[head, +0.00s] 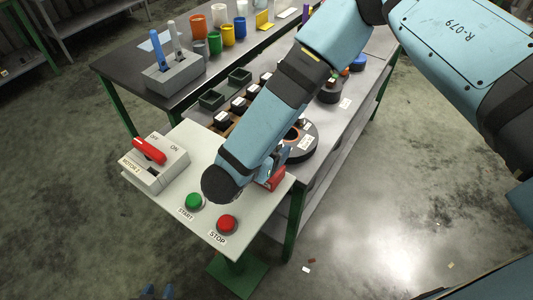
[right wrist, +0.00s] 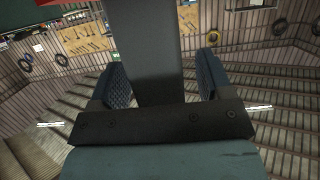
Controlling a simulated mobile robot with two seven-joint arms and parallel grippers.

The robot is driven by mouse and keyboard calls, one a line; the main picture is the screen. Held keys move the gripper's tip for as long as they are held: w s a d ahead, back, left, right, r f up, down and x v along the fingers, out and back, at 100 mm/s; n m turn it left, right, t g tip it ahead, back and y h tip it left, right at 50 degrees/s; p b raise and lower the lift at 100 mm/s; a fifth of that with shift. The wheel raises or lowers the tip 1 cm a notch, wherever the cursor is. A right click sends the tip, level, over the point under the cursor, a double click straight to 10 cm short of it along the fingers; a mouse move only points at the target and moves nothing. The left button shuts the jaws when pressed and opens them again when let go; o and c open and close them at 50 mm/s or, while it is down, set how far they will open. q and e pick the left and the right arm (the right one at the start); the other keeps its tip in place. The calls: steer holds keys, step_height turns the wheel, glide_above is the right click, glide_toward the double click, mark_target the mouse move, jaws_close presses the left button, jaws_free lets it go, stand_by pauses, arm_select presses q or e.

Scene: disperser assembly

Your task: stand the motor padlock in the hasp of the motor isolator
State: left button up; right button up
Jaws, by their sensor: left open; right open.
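The motor isolator (head: 172,165) is a grey box with a red handle and OFF and ON labels, on the left of the pale panel in the head view. Its hasp is too small to make out. A red block (head: 275,180), perhaps the padlock, shows at the panel's right edge, partly behind my right wrist. My right gripper is mostly hidden there; in the right wrist view its fingers (right wrist: 163,82) are open, with a dark bar between them that I cannot identify. My left gripper (head: 157,294) is open; only its blue fingertips show at the bottom edge, apart from the isolator.
A green START button (head: 193,201) and a red STOP button (head: 227,224) stand at the panel's front. Behind are a bench with coloured cups (head: 227,34), a grey holder (head: 173,78) and several small dark bins. My right arm crosses above the bench.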

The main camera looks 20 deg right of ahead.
steer(key=shift+w+d+f, duration=0.15)
steer(key=shift+w+d, duration=0.1)
steer(key=shift+d, duration=0.1)
steer(key=shift+a, duration=0.1)
steer(key=shift+c, duration=0.2)
steer(key=c, duration=1)
steer(key=shift+c, duration=0.2)
steer(key=shift+r, duration=0.2)
